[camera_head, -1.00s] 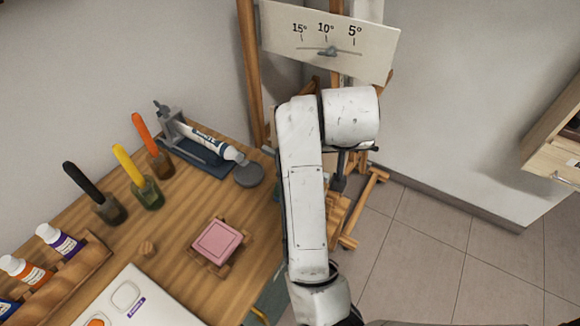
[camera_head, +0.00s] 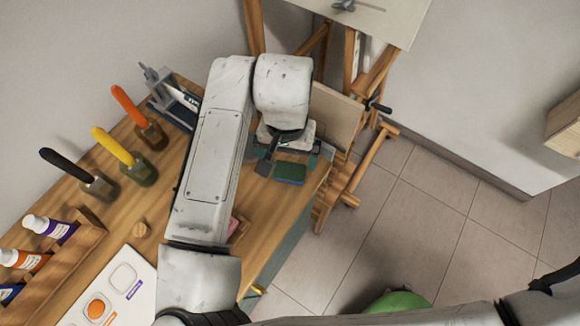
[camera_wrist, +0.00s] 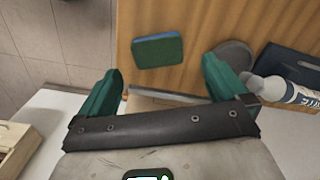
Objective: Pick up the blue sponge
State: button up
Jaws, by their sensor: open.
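The blue sponge (camera_head: 290,173) lies flat near the right edge of the wooden table, its green face up and a blue layer showing along its edge. It also shows in the wrist view (camera_wrist: 157,52), beyond my fingertips. My gripper (camera_wrist: 160,68) is open and empty, with its two teal fingers spread wide. In the head view, my gripper is close behind and left of the sponge, partly hidden by my arm. I cannot tell the exact height gap.
A grey round puck (camera_wrist: 236,55) and a white tube (camera_wrist: 292,92) on a dark stand lie right of the sponge in the wrist view. Brushes in pots (camera_head: 137,170) and a bottle rack (camera_head: 60,262) stand at the left. A wooden easel (camera_head: 345,190) stands beyond the table's right edge.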

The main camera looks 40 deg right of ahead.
aim_at(289, 172)
jog(key=shift+s+d+f+p, duration=0.1)
jog(key=shift+f+p, duration=0.25)
jog(key=shift+f, duration=1.3)
jog(key=shift+s+d+f+p, duration=0.1)
jog(key=shift+f+p, duration=0.25)
jog(key=shift+f, duration=1.25)
jog(key=shift+c, duration=0.5)
jog(key=c, duration=0.9)
jog(key=shift+c, duration=0.2)
